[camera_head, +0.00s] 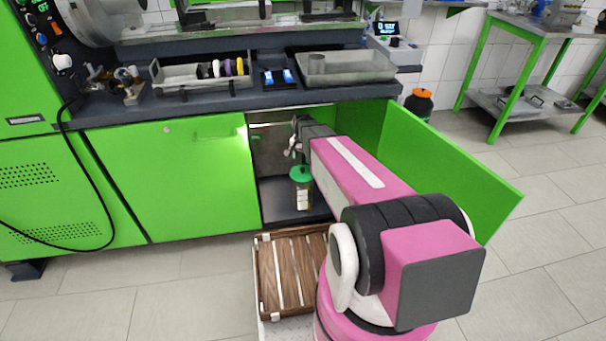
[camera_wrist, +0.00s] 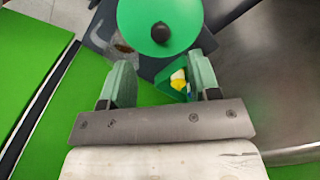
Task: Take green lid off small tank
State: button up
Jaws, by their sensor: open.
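The small tank (camera_head: 303,197) stands upright inside the open cabinet in the head view, brownish with a pale label. Its round green lid (camera_head: 300,174) sits on top. In the wrist view the green lid (camera_wrist: 146,16) with its dark round knob (camera_wrist: 160,32) fills the top middle and hides most of the tank. My gripper (camera_wrist: 160,62) is open and empty, its two green-grey fingers spread apart. The lid lies ahead of the fingertips, between their lines; I cannot tell the exact gap. In the head view my gripper (camera_head: 294,143) is small, just above the lid.
The open green cabinet door (camera_head: 445,165) stands to the right of my arm. The closed door (camera_head: 180,180) is on the left. The counter (camera_head: 200,105) overhangs the opening. A green piece with yellow and white bits (camera_wrist: 181,80) shows between my fingers.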

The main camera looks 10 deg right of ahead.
aim_at(302, 168)
notch_tip(302, 168, down, 8)
jog(key=shift+w+r, duration=0.1)
jog(key=shift+r, duration=0.1)
jog(key=c, duration=1)
